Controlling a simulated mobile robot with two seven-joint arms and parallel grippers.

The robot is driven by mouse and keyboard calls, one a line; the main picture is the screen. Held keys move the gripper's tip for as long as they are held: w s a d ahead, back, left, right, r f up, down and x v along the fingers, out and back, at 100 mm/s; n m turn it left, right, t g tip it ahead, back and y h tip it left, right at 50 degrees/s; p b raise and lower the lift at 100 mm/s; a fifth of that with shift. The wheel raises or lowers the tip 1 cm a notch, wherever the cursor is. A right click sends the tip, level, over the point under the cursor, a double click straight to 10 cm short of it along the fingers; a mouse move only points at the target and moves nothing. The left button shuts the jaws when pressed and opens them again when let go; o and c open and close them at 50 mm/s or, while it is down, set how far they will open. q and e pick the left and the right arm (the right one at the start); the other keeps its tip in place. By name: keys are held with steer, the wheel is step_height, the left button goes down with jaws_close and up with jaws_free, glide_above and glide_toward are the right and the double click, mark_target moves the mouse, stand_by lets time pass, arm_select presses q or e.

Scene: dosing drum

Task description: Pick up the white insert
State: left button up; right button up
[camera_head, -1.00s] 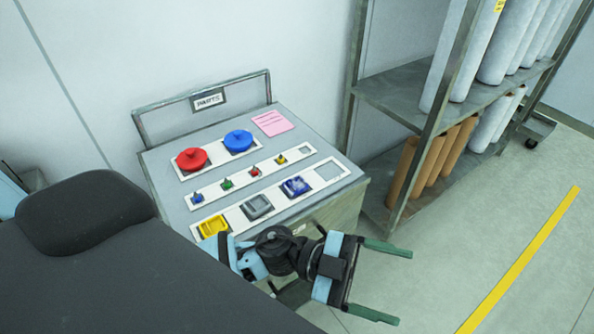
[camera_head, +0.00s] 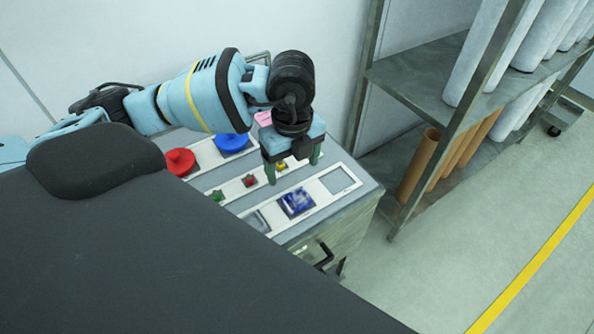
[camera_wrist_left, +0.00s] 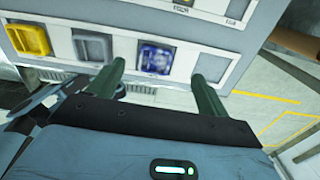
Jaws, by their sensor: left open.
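My left gripper (camera_head: 292,167) is open and empty, its green fingers pointing down over the panel's front right part, near the blue insert (camera_head: 297,202). In the left wrist view the fingers (camera_wrist_left: 158,72) appear on either side of the blue insert (camera_wrist_left: 154,58); height above it is unclear. No insert looks clearly white. A pale grey insert (camera_head: 257,222) sits left of the blue one, partly hidden by my body; it also shows in the wrist view (camera_wrist_left: 92,47). A yellow insert (camera_wrist_left: 28,40) is farther left. My right gripper is not in view.
The front strip has an empty square slot (camera_head: 340,180) at its right end. A shelf rack (camera_head: 425,180) with rolls stands right of the panel.

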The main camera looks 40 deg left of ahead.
mark_target(292, 196)
arm_select(q)
steer(key=shift+s+d+f, duration=0.1)
steer(key=shift+s+f, duration=0.05)
steer(key=shift+f, duration=0.2)
steer(key=shift+s+f, duration=0.1)
steer(key=shift+f, duration=3.5)
steer(key=c, duration=1.1)
